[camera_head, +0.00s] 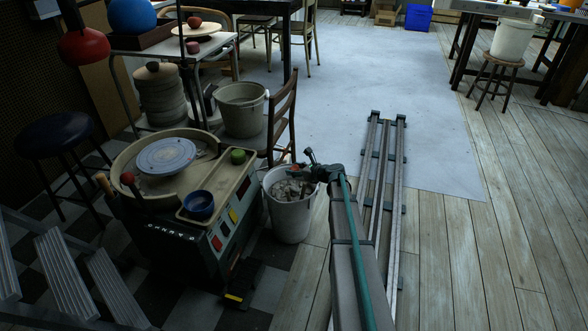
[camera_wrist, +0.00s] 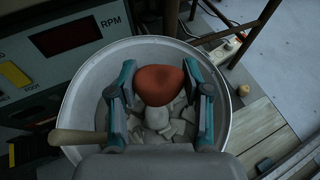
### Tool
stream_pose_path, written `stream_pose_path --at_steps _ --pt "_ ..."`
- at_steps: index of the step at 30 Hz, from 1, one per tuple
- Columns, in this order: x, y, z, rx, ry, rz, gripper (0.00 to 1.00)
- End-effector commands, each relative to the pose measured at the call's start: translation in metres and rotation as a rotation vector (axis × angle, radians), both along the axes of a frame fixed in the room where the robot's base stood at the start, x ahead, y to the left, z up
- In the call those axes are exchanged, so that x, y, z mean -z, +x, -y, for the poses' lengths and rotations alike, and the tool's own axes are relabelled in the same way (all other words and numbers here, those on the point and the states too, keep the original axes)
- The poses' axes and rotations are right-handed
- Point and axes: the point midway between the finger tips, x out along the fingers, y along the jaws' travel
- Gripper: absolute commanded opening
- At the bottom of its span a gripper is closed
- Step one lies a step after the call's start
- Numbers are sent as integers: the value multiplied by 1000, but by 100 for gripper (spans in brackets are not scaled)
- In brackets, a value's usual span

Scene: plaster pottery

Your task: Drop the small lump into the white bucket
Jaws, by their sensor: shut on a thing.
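The small lump is reddish-orange and rounded; it shows between my fingers in the wrist view (camera_wrist: 160,84). My gripper (camera_wrist: 158,78) is shut on it, one teal-and-dark finger on each side. In the head view my gripper (camera_head: 303,171) is above the white bucket (camera_head: 291,218), with a bit of the orange lump (camera_head: 296,167) showing. The bucket stands on the floor right of the pottery wheel. In the wrist view the bucket's pale rim (camera_wrist: 72,92) surrounds the lump, and pale broken pieces (camera_wrist: 160,118) lie inside below it.
The pottery wheel (camera_head: 165,156) with its control panel stands just left of the bucket. A wooden chair (camera_head: 284,115) bearing a grey bucket (camera_head: 240,108) is behind. A wooden handle (camera_wrist: 80,137) crosses the bucket's rim. Another white bucket (camera_head: 512,40) is on a far stool.

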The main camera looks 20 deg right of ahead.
Motion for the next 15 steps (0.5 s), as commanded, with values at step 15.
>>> stream_pose_path --at_steps 15 --pt "44 0 0 0 0 0 12"
